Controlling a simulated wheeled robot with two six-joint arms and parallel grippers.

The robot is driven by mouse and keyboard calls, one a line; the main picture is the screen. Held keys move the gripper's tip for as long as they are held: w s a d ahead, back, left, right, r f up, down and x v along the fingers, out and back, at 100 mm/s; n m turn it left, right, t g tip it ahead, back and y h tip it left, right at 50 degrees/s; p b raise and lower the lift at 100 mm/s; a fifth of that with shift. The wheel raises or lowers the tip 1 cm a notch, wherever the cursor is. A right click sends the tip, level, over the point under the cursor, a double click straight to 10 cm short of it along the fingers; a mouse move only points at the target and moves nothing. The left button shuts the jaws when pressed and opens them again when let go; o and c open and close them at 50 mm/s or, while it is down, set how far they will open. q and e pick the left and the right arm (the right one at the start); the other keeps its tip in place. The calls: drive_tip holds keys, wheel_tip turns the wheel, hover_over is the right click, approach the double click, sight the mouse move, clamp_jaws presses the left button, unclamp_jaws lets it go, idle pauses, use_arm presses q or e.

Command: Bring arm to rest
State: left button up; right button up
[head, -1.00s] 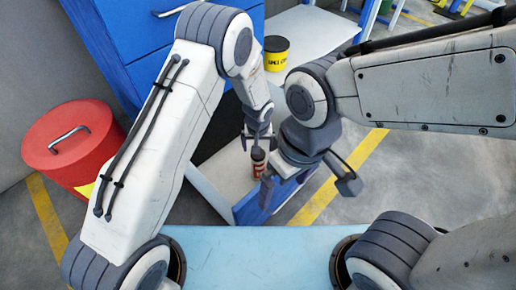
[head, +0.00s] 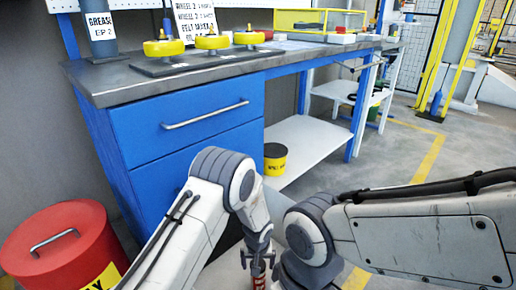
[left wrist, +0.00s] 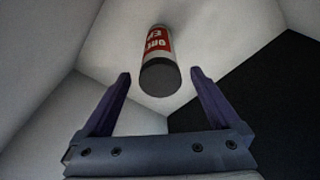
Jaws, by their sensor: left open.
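My left gripper (head: 257,263) hangs at the bottom of the head view, below the bent left arm. In the left wrist view my left gripper (left wrist: 161,75) is open with its two fingers apart. A red and white can with a dark end (left wrist: 156,50) stands just ahead of the fingertips, roughly centred between them, and is not gripped. In the head view only a sliver of the can (head: 259,282) shows at the bottom edge. My right arm comes in from the right; its wrist reaches the bottom edge and the fingers are cut off.
A blue drawer workbench (head: 190,113) stands ahead, with yellow-topped pieces (head: 212,42) on a dark plate. A red bin (head: 62,250) stands at left. A black and yellow tub (head: 275,158) sits on the white lower shelf (head: 315,140). Floor at right is open.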

use_arm(q)
drive_tip(key=f, duration=0.1)
drive_tip(key=w+f, duration=0.1)
drive_tip(key=shift+f, duration=0.35)
drive_tip(key=shift+s+r, duration=0.1)
drive_tip(key=shift+r, duration=0.6)
use_arm(e)
drive_tip(key=shift+f, duration=0.3)
